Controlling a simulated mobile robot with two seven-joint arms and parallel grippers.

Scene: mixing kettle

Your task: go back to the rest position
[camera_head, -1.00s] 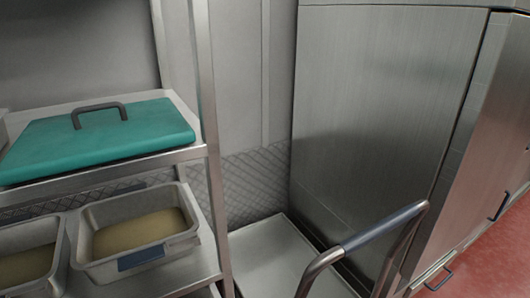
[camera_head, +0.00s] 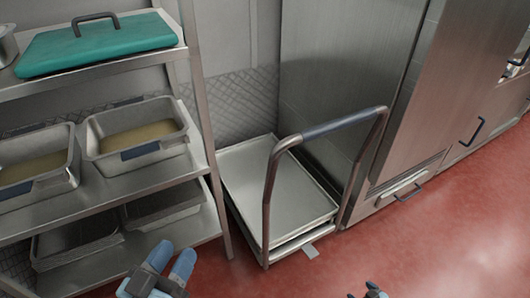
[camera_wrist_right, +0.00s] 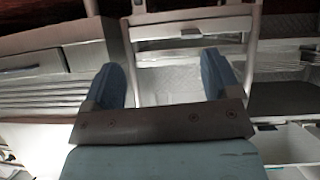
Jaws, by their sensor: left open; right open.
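My left gripper (camera_head: 168,268) shows at the bottom of the head view, in front of the metal shelf. It is open, its two blue-grey fingers apart with nothing between them. Only the tips of my right gripper (camera_head: 368,292) show at the bottom edge of the head view, over the red floor. In the right wrist view my right gripper (camera_wrist_right: 165,85) is open and empty, its blue fingers wide apart. Most of both arms is out of view.
A metal shelf (camera_head: 190,160) at left holds a teal lid (camera_head: 100,45) and several metal pans (camera_head: 140,135). A flat trolley (camera_head: 275,190) with a blue-grip handle (camera_head: 340,122) stands beside steel cabinets (camera_head: 350,60). Red floor (camera_head: 430,230) is clear at right.

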